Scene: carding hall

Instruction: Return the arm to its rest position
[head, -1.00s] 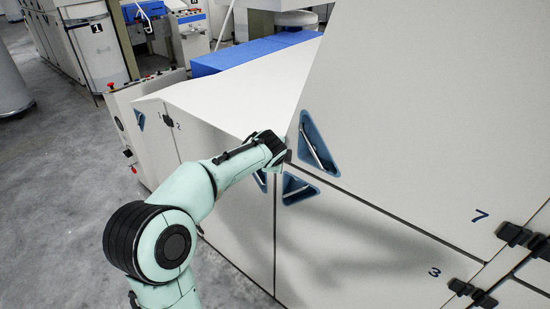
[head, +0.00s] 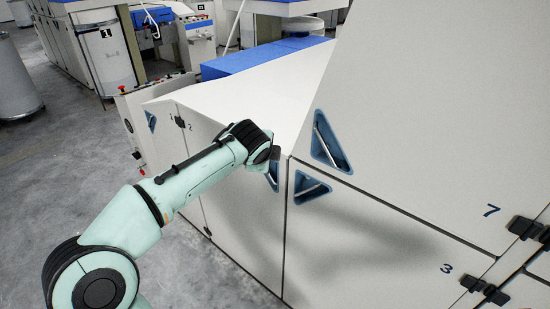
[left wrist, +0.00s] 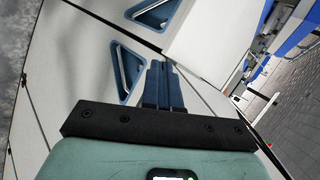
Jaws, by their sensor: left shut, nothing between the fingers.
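My left arm (head: 195,185), pale green with black joints, reaches in from the lower left in the head view. My left gripper (head: 275,154) is at its far end, in front of the cream machine panels and close to a blue triangular handle recess (head: 272,176). In the left wrist view the two dark fingers (left wrist: 163,82) are together with nothing between them. They point toward the panels beside a blue triangular recess (left wrist: 128,72). Whether they touch the panel I cannot tell. My right gripper is out of view.
The cream carding machine (head: 400,110) fills the right, with triangular handles (head: 330,142) and black hinges (head: 485,290). A control panel with red buttons (head: 140,125) stands behind my arm. Bare concrete floor (head: 60,170) is open at left.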

